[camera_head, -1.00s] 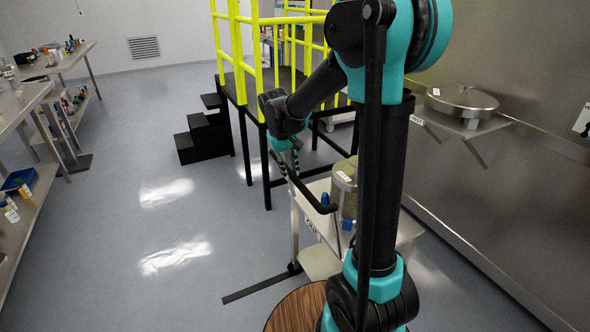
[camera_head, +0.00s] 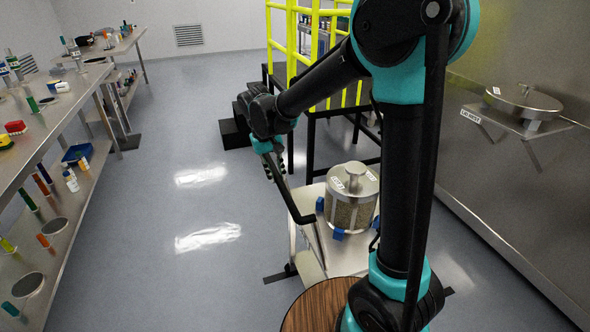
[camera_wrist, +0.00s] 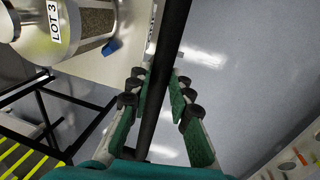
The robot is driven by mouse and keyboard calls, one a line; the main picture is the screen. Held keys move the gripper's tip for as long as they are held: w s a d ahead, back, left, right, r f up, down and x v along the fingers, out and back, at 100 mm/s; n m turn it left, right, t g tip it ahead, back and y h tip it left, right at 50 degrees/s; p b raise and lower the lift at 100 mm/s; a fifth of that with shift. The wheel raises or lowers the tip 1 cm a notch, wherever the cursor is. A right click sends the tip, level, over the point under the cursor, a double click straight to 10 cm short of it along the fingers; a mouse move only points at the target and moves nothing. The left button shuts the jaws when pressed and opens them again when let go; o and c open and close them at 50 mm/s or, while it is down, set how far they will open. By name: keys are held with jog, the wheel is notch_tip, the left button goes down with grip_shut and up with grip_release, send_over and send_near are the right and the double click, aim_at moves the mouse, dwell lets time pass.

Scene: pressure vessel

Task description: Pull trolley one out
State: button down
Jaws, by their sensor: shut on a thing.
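The trolley (camera_head: 348,262) is a pale metal cart in front of my base, its top partly hidden by my arm. On it stands a cylindrical metal vessel (camera_head: 351,205) with a knobbed lid and blue pieces around its foot. The vessel's label reads LOT 3 in the wrist view (camera_wrist: 55,20). A black handle bar (camera_head: 294,207) sticks out from the trolley's left side. My gripper (camera_head: 271,162) is shut on this bar. In the wrist view the bar (camera_wrist: 166,60) passes between the green-padded fingers (camera_wrist: 160,103).
A black platform with yellow rails (camera_head: 292,40) and dark steps stands behind the trolley. A wall shelf (camera_head: 518,124) with a round lid is on the right. Cluttered benches (camera_head: 50,118) line the left. The grey floor (camera_head: 180,150) between is clear. A dark strip (camera_head: 276,277) lies beside the trolley.

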jog(key=shift+s+a, duration=0.3)
jog(key=shift+a, duration=0.55)
jog(key=shift+s+a, duration=0.25)
jog(key=shift+a, duration=0.55)
jog(key=shift+s+a, duration=0.3)
jog(key=shift+a, duration=0.55)
jog(key=c, duration=1.4)
grip_release()
jog(key=shift+o, duration=0.2)
notch_tip(320, 180, up, 12)
jog(key=a, duration=0.2)
jog(key=shift+s, duration=0.35)
jog(key=shift+f, duration=0.1)
